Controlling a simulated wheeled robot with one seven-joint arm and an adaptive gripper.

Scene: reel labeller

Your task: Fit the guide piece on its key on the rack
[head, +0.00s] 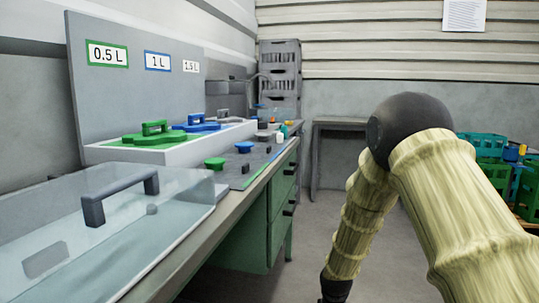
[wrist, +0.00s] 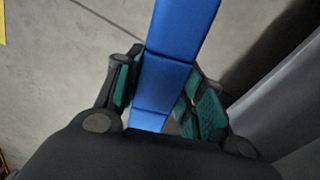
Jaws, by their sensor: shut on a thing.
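My gripper (wrist: 163,88) is shut on a long flat blue piece (wrist: 185,40) in the wrist view. The piece runs between the two green-padded fingers and out of the top of the picture, over bare floor. I cannot tell its whole shape. The white rack (head: 105,154) stands on the bench at the left, below a grey back panel. A green piece with a handle (head: 153,136) and a blue piece with a handle (head: 203,122) lie on it. The keys cannot be made out.
A clear cover with a dark handle (head: 120,197) lies on the near bench. Beyond it, a green knob (head: 215,163) and a blue knob (head: 244,147) stand on a grey plate. Crates (head: 482,147) are stacked at the right. Floor between bench and arm is clear.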

